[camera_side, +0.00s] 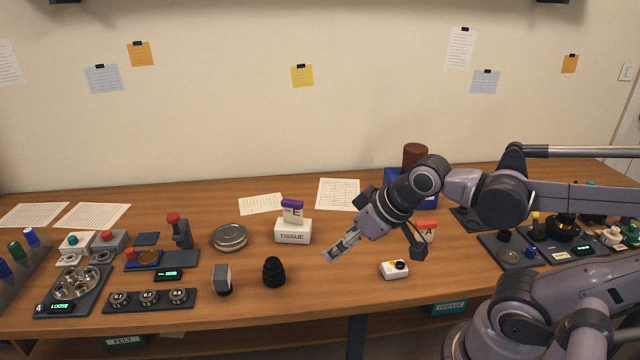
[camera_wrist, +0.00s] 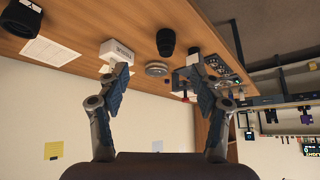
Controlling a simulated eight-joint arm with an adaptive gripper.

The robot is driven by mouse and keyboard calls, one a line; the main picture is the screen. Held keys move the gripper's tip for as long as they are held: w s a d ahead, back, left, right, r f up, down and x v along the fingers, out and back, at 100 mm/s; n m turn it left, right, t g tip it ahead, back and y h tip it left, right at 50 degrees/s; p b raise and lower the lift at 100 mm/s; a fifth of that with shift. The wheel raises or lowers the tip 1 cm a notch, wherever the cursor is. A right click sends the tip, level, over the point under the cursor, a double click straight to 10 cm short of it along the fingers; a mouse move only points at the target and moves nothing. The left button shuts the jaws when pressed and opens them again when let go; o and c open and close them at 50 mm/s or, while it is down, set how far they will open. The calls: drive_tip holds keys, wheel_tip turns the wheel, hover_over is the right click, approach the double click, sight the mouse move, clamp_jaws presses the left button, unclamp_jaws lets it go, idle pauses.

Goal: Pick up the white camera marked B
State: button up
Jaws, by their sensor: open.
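I cannot make out the white camera in the wrist view.
A white tissue box (camera_side: 292,232) with a purple-topped E item, a black lens (camera_side: 273,271) and a silver tin (camera_side: 229,237) stand left of my gripper. An orange-topped item marked A (camera_side: 426,230) stands behind the white camera. Table around the white camera's front is clear.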

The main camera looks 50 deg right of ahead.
drive_tip(key=m+g, duration=0.7)
drive_tip(key=m, duration=1.9)
approach(395, 266)
drive_tip(key=shift+w+f, duration=0.1)
drive_tip(key=shift+f, duration=4.4)
drive_tip(key=shift+c, duration=0.3)
drive_tip(key=c, duration=1.2)
